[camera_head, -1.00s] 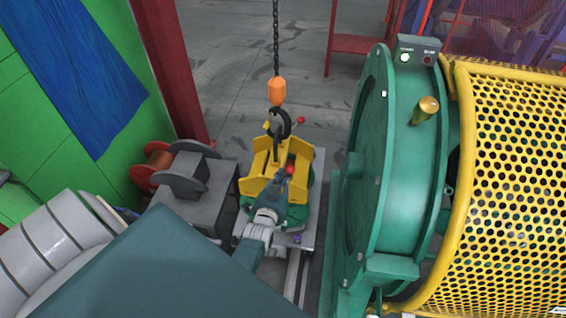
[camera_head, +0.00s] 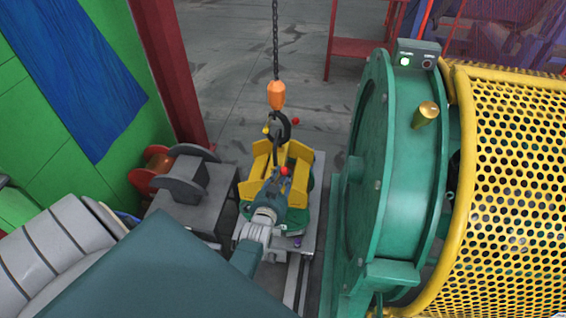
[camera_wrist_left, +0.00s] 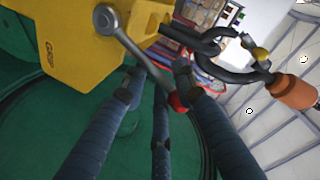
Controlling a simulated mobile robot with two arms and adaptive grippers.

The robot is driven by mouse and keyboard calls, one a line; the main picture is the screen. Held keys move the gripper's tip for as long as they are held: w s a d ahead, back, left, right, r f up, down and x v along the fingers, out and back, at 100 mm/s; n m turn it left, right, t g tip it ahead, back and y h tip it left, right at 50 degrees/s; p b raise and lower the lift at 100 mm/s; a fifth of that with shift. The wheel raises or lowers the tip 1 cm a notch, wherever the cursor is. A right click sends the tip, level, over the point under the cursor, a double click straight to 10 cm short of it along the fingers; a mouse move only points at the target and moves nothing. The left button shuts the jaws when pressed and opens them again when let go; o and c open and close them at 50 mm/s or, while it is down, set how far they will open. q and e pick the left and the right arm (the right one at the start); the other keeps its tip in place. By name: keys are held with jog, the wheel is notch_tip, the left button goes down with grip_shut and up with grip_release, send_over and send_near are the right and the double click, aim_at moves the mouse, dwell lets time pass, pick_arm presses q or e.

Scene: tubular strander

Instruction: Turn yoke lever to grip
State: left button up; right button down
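The yellow yoke (camera_head: 292,165) hangs on a dark hook (camera_head: 282,130) below an orange chain block (camera_head: 276,95), low over a green round part. In the left wrist view the yoke (camera_wrist_left: 65,45) fills the upper left. Its grey metal lever (camera_wrist_left: 140,58) slants down to a red knob (camera_wrist_left: 178,103), which sits among the fingers of my left gripper (camera_wrist_left: 156,85). The fingers are spread, with gaps around the lever; contact is unclear. In the head view the gripper (camera_head: 277,186) is just in front of the yoke, by the red knob (camera_head: 285,171). My right gripper is out of view.
A large green machine drum (camera_head: 390,180) with a yellow perforated guard (camera_head: 515,180) stands close on the right. A grey stand with a spool (camera_head: 187,178) is on the left. A red post (camera_head: 168,70) rises behind it. Open floor lies beyond the yoke.

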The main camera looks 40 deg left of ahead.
aim_at(283, 168)
pick_arm(q)
notch_tip(283, 168, up, 8)
jog(key=shift+w+d+f, duration=0.1)
jog(key=shift+f, duration=0.15)
jog(key=shift+c, duration=0.3)
